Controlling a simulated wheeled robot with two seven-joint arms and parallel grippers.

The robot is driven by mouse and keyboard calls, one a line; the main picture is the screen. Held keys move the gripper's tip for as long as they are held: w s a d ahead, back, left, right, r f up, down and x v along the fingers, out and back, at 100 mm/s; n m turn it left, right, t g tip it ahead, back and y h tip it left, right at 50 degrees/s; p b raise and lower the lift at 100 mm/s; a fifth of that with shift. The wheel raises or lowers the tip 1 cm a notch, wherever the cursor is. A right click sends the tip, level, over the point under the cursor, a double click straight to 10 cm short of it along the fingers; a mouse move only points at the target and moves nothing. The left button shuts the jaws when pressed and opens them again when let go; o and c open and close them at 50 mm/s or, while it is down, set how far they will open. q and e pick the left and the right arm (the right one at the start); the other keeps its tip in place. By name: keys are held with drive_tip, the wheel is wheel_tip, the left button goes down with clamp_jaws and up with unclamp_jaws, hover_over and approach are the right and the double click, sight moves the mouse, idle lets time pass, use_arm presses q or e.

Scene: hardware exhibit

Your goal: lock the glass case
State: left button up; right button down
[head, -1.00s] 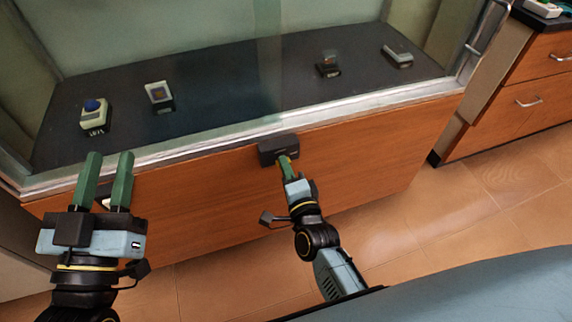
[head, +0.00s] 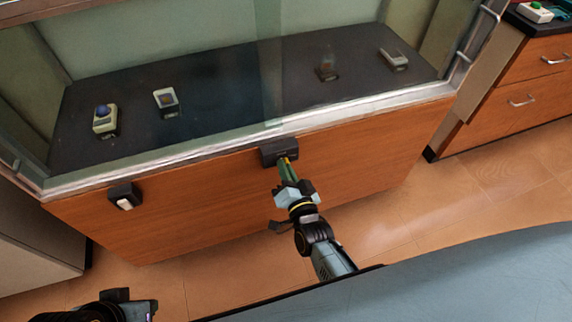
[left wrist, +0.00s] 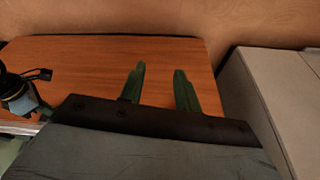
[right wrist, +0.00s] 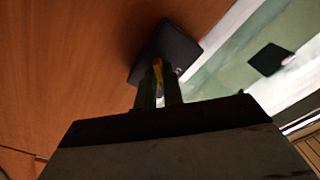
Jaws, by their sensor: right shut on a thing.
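The glass case (head: 250,125) has a metal-framed glass front above a wooden base panel (head: 210,205). A dark lock block (head: 280,152) sits on the panel just below the frame, near its middle. My right gripper (head: 287,170) is at this block, shut on a thin yellow key-like piece (right wrist: 157,72) that meets the block in the right wrist view. The piece is mostly hidden between the fingers, so its depth in the block cannot be told. My left gripper (left wrist: 160,82) is open and empty in the left wrist view; only its wrist part shows at the head view's lower left.
Several small devices stand on the case's dark floor, including one with a blue knob (head: 105,120). A small dark holder with a white piece (head: 124,197) is on the panel's left. A wooden drawer cabinet (head: 530,85) stands at right. Tiled floor lies in front.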

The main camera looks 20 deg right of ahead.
use_arm(q)
wheel_tip(320, 180, down, 8)
drive_tip(key=w+a+p, duration=0.1)
drive_tip(key=a+p, duration=0.1)
drive_tip(key=shift+g+y+p, duration=0.3)
drive_tip(key=shift+g+p, duration=0.05)
drive_tip(key=shift+g, duration=0.05)
use_arm(e)
drive_tip(key=shift+n, duration=4.1)
use_arm(q)
drive_tip(key=shift+a, duration=0.15)
use_arm(e)
drive_tip(key=c, duration=1.5)
unclamp_jaws()
use_arm(q)
drive_tip(key=shift+w, duration=0.1)
use_arm(e)
drive_tip(key=shift+s, duration=0.15)
